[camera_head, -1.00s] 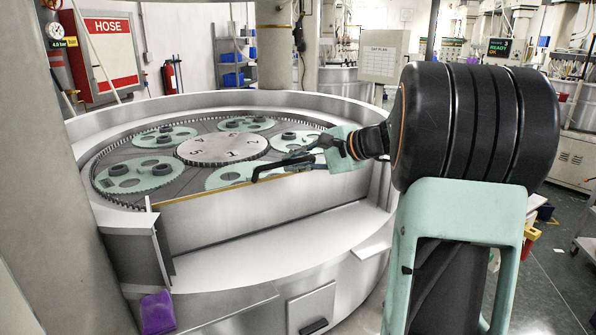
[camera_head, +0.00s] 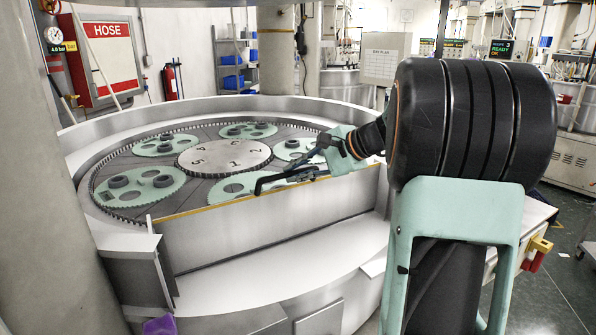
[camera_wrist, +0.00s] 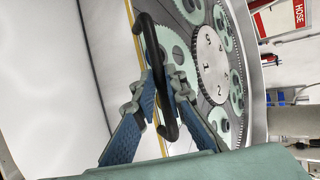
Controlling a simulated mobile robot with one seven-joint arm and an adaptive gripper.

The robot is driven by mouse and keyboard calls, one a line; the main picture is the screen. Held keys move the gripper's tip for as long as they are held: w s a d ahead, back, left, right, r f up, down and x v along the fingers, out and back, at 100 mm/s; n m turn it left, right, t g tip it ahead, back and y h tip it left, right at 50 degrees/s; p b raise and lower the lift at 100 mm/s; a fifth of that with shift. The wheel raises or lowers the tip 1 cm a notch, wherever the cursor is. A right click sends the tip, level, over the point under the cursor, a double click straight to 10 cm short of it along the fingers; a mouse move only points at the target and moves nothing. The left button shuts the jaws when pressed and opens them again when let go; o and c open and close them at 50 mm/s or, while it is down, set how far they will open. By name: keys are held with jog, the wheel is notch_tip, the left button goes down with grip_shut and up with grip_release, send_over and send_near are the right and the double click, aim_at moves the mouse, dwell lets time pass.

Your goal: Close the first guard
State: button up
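The guard (camera_head: 270,222) is a pale metal panel with a yellow top edge, standing along the front of the round lapping machine. A black bow handle (camera_head: 270,182) shows at that edge in the head view. In the wrist view the handle (camera_wrist: 163,60) runs lengthwise between the blue-padded fingers. My gripper (camera_wrist: 164,92) has its fingertips close on both sides of the handle's bar and looks shut on it. In the head view my gripper (camera_head: 318,160) is at the handle's right end, above the guard's edge. How the handle joins the guard is partly hidden.
Behind the guard lie several green toothed carriers (camera_head: 150,186) around a numbered central disc (camera_head: 225,157). A white ledge (camera_head: 245,270) runs in front of the guard, with a purple item (camera_head: 160,326) at lower left. A thick grey column (camera_head: 50,200) stands at left.

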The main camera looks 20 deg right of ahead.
jog(key=o, duration=0.5)
jog(key=shift+w+a+r, duration=0.2)
jog(key=shift+w+r, duration=0.2)
jog(key=shift+w, duration=0.15)
jog(key=shift+w+a+r, duration=0.15)
jog(key=shift+w+r, duration=0.25)
jog(key=shift+w, duration=0.1)
jog(key=shift+c, duration=0.2)
jog(key=shift+s+d, duration=0.1)
jog(key=shift+d, duration=0.05)
jog(key=shift+s+d, duration=0.1)
jog(key=shift+d, duration=0.05)
jog(key=v, duration=1.1)
jog(key=shift+s+f, duration=0.15)
jog(key=shift+s, duration=0.3)
jog(key=shift+d, duration=0.1)
